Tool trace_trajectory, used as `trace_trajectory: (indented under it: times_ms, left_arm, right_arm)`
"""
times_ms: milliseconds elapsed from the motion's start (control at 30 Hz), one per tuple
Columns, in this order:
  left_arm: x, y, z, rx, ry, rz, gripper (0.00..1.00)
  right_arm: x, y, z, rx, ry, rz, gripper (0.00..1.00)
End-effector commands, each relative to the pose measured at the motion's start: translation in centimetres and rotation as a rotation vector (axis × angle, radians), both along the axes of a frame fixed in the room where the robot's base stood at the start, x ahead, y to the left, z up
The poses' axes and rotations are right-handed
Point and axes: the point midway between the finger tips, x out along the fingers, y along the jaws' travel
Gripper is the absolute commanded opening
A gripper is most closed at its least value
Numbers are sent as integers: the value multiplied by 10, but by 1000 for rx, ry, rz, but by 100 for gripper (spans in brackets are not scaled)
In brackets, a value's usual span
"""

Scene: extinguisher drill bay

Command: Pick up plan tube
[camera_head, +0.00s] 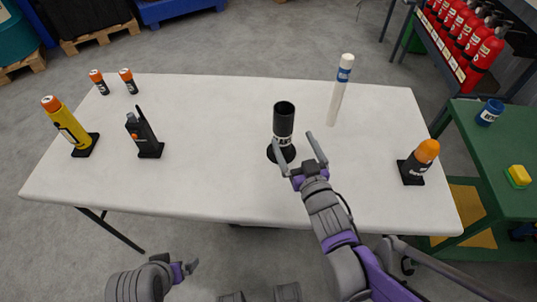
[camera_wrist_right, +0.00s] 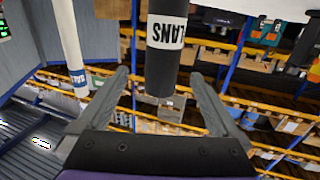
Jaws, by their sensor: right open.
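The plan tube (camera_head: 284,118) is a black open-topped cylinder with a white label, upright in a black round base (camera_head: 289,155) on the white table. In the right wrist view the plan tube (camera_wrist_right: 166,62) shows the letters LANS. My right gripper (camera_head: 293,138) is open beside the tube's lower part, on its near side. In the wrist view the tube appears between the spread fingers of this gripper (camera_wrist_right: 159,73), with no clear contact. My left gripper (camera_head: 188,269) is low in the head view, off the table's near edge; its jaw opening is unclear.
On the table (camera_head: 220,185) stand a white tube with a blue band (camera_head: 338,100), an orange-topped lamp (camera_head: 419,160), a radio (camera_head: 142,130), a yellow torch (camera_head: 66,123) and two small orange-capped items (camera_head: 127,78). A green cart (camera_head: 480,160) adjoins the right side.

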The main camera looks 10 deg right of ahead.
Motion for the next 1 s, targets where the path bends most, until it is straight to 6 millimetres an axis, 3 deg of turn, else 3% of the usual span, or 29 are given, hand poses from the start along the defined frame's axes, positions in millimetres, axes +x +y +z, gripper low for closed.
trace_trajectory:
  times_ms: [167, 400, 667, 1000]
  left_arm:
    - [0, 0, -4, 0, 1, 0, 100]
    - [1, 0, -11, 0, 4, 0, 100]
    - [1, 0, -13, 0, 5, 0, 100]
    - [2, 0, -24, 0, 8, 0, 100]
  right_arm:
    - [9, 4, 3, 4, -38, 17, 100]
    - [46, 7, 3, 4, -38, 16, 100]
    - [63, 8, 4, 2, -38, 16, 100]
    - [108, 10, 5, 3, -37, 16, 100]
